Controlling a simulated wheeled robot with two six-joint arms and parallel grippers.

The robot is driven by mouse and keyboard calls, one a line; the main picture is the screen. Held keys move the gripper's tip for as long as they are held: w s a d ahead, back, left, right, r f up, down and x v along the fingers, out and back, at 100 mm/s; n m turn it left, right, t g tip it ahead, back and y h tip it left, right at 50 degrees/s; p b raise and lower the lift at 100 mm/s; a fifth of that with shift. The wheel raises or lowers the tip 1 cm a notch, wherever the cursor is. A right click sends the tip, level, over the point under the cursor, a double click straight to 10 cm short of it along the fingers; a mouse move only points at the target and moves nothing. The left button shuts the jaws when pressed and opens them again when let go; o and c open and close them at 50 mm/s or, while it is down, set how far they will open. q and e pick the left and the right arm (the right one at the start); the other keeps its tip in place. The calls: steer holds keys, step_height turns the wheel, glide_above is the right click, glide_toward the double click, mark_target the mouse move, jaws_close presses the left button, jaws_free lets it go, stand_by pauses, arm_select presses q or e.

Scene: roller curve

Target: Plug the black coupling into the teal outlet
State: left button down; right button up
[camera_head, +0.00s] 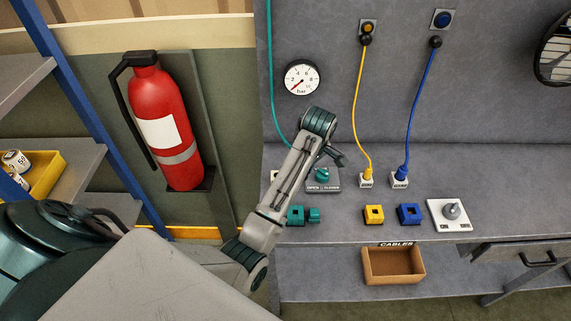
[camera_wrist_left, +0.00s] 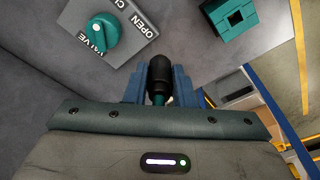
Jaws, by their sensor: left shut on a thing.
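The black coupling (camera_wrist_left: 159,78) is between the blue-grey fingers of my left gripper (camera_wrist_left: 158,90) in the left wrist view. A bit of teal hose shows at its lower end. In the head view my left gripper (camera_head: 338,155) is above the bench beside the valve plate, and the coupling cannot be made out there. The teal outlet (camera_head: 296,215) sits on the bench, partly beside my forearm. It also shows in the left wrist view (camera_wrist_left: 234,20) as a teal block with a dark square opening, apart from the coupling. My right gripper is not in view.
A valve plate with a teal knob (camera_head: 322,174) lies near the gripper. A yellow block (camera_head: 374,215), a blue block (camera_head: 409,214) and a white joystick plate (camera_head: 449,214) stand to the right. A cable box (camera_head: 393,279) is below. Yellow and blue cables hang behind.

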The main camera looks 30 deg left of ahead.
arm_select(q)
steer(key=d, duration=0.6)
steer(key=shift+a+r+p, duration=0.25)
steer(key=shift+a+p, duration=0.4)
steer(key=shift+a, duration=0.95)
steer(key=shift+a+r+p, duration=0.2)
steer(key=shift+a+p, duration=0.4)
steer(key=shift+a, duration=1)
steer(key=shift+s+a, duration=0.15)
steer(key=shift+a, duration=3.5)
